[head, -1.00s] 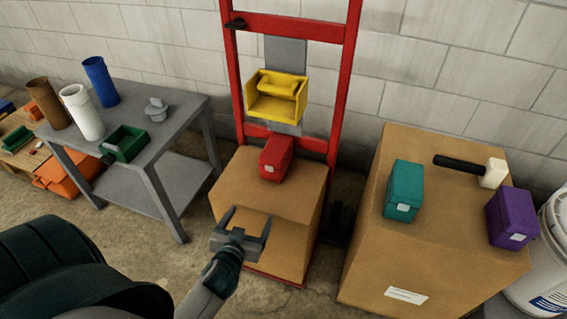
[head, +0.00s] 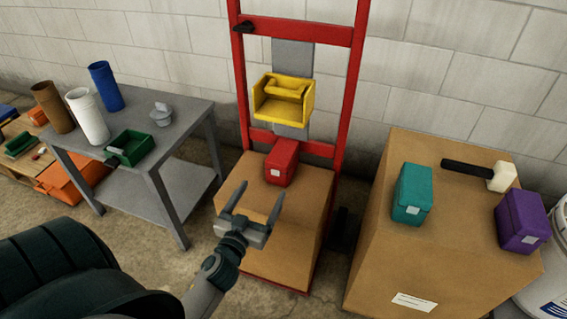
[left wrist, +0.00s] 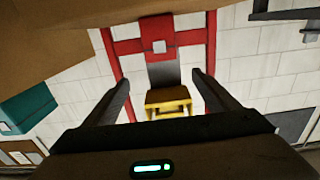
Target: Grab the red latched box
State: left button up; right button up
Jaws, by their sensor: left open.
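The red latched box (head: 282,162) sits on top of a cardboard carton that stands on a red hand truck. Its pale latch faces the front. My left gripper (head: 256,203) is open and empty, in front of the carton's top, a little below and left of the red box in the head view. In the left wrist view the picture is upside down. There the red box (left wrist: 157,40) shows ahead, at the top, between and beyond the open fingers (left wrist: 160,85). My right gripper is not in view.
A yellow bin (head: 284,99) hangs above the red box on the hand truck (head: 346,85). A larger carton (head: 380,250) at right holds a teal box (head: 412,194), a purple box (head: 522,221) and a mallet (head: 480,173). A grey table (head: 187,120) stands left.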

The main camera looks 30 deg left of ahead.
pick_arm(q)
send_near(281, 155)
jog(key=d+x, duration=0.1)
jog(key=x, duration=0.2)
jog(key=shift+w+a, duration=0.65)
jog(key=shift+w, duration=0.3)
jog(key=shift+x, duration=2.6)
jog(key=shift+a+f, duration=0.15)
jog(key=c, duration=1.4)
